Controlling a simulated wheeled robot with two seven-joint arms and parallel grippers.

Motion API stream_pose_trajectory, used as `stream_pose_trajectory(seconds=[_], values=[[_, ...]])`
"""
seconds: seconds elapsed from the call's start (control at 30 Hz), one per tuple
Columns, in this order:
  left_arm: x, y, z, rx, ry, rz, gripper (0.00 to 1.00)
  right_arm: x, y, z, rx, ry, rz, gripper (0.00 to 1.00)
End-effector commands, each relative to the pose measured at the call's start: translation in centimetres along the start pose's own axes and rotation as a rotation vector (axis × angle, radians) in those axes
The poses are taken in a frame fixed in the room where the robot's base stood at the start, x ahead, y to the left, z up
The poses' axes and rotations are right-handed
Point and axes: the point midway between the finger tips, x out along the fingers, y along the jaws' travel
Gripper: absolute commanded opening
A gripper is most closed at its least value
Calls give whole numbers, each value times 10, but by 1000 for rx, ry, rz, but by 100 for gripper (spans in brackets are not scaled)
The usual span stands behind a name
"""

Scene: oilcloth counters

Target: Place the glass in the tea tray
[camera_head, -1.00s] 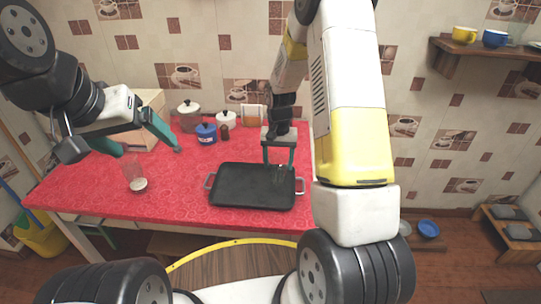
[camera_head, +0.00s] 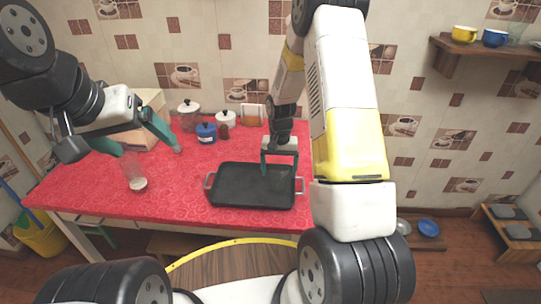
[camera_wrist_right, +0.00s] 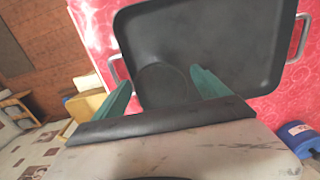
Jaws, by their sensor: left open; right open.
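A clear glass with a whitish base (camera_head: 138,184) stands upright on the red counter at the left. My left gripper (camera_head: 150,151) is open and empty above and behind it, apart from it. The black tea tray (camera_head: 240,190), with grey side handles, lies on the counter in the middle. My right gripper (camera_head: 279,172) is open over the tray's right rear part. In the right wrist view, a faint round outline (camera_wrist_right: 163,86), perhaps a second clear glass, shows against the tray (camera_wrist_right: 225,40) between the open fingers (camera_wrist_right: 165,88). I cannot tell whether it touches them.
A blue pot (camera_head: 206,134), lidded canisters (camera_head: 188,117) and a brown jar stand at the back of the counter. A wooden box (camera_head: 150,105) is behind my left gripper. The red counter (camera_head: 175,205) between glass and tray is clear. A wall shelf with cups is at right.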

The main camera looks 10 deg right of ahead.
Motion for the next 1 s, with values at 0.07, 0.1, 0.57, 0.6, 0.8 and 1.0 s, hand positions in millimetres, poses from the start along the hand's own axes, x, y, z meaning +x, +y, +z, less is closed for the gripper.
stream_pose_trajectory(seconds=[0.07, 0.1, 0.57, 0.6, 0.8, 1.0], values=[[0, 0, 0, 0, 0, 0, 87, -1, 0, 0, 0, 0, 0, 85], [0, 0, 0, 0, 0, 0, 87, -3, 0, 0, 0, 1, 0, 85], [0, 0, 0, 0, 0, 0, 87, -87, 0, -1, 0, 4, -1, 85], [0, 0, 0, 0, 0, 0, 87, -94, 0, -1, 0, 4, -2, 85], [0, 0, 0, 0, 0, 0, 87, -118, 0, 0, 0, 1, -1, 85], [0, 0, 0, 0, 0, 0, 87, -152, 1, 10, -18, 35, -27, 85]])
